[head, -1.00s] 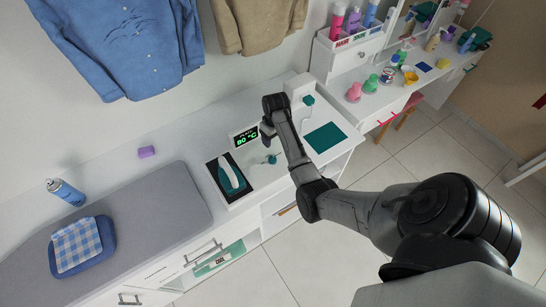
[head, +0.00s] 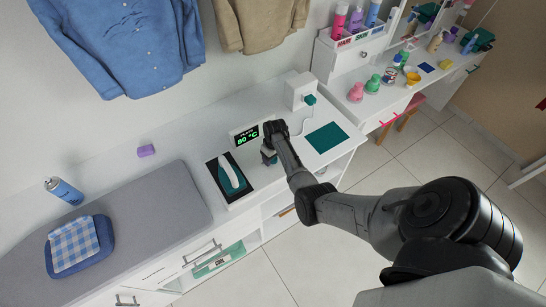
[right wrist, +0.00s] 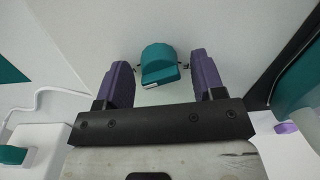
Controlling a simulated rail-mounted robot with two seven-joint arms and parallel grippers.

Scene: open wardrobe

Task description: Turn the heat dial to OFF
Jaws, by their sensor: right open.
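The teal heat dial (right wrist: 158,62) shows in the right wrist view, between the two purple fingers of my right gripper (right wrist: 163,76). The fingers are open, one on each side of the dial, with a visible gap on both sides. In the head view my right gripper (head: 268,153) is over the dial and mostly hides it. The display (head: 247,135) behind it reads 80 °C in green. The dial's setting cannot be read. My left gripper is not in view.
A white box with a teal plug (head: 309,100) and a teal pad (head: 326,138) are to the right. A grey ironing board (head: 160,210) lies further left.

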